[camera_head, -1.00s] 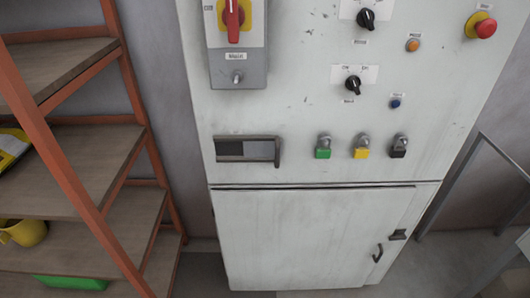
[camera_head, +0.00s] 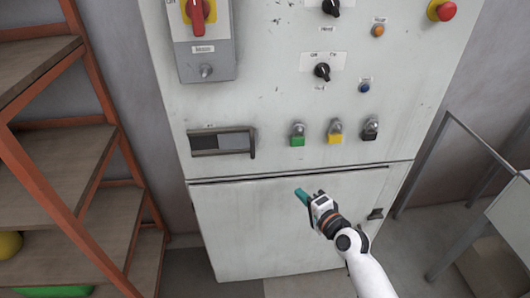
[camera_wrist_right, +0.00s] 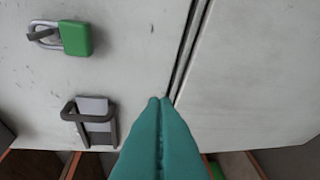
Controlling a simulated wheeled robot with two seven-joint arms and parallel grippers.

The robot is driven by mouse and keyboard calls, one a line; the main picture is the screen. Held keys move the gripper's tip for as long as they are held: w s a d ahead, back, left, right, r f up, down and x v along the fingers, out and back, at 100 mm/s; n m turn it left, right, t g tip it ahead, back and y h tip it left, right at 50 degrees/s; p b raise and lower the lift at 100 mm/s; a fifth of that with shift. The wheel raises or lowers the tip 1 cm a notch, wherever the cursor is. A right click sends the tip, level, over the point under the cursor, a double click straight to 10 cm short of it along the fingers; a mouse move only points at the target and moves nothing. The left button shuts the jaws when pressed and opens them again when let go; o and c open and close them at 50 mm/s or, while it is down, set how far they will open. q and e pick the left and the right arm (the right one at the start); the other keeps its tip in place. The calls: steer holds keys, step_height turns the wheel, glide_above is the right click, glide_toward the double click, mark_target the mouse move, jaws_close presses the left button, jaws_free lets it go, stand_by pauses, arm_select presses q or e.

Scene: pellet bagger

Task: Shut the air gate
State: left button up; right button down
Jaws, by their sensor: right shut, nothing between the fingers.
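The air gate (camera_head: 222,141) appears to be the dark-framed slot on the white cabinet front, left of the padlocks. Its left part looks darker than its right part, and a dark upright handle (camera_head: 252,142) stands at its right end. In the right wrist view the slot (camera_wrist_right: 92,122) and its handle show at the lower left. My right gripper (camera_head: 299,191), with teal fingers, is shut and empty. It is in front of the lower door, below and right of the slot, apart from the handle. Its fingertips (camera_wrist_right: 160,102) also show in the wrist view. My left gripper is out of view.
Green (camera_head: 297,138), yellow (camera_head: 335,136) and black (camera_head: 370,131) padlocks hang right of the slot. Above are a red rotary switch (camera_head: 198,14), black knobs and a red button (camera_head: 441,10). An orange-framed shelf (camera_head: 85,140) stands left; a grey metal frame (camera_head: 425,160) stands right.

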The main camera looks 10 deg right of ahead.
step_height(320, 180, up, 9)
steer(key=a+t+y, duration=0.1)
steer(key=y, duration=0.1)
steer(key=w+a+p, duration=0.2)
steer(key=w+a, duration=0.6)
steer(key=shift+w+a+m+p, duration=0.2)
steer(key=shift+a+m+p, duration=0.05)
steer(key=shift+m+p, duration=0.15)
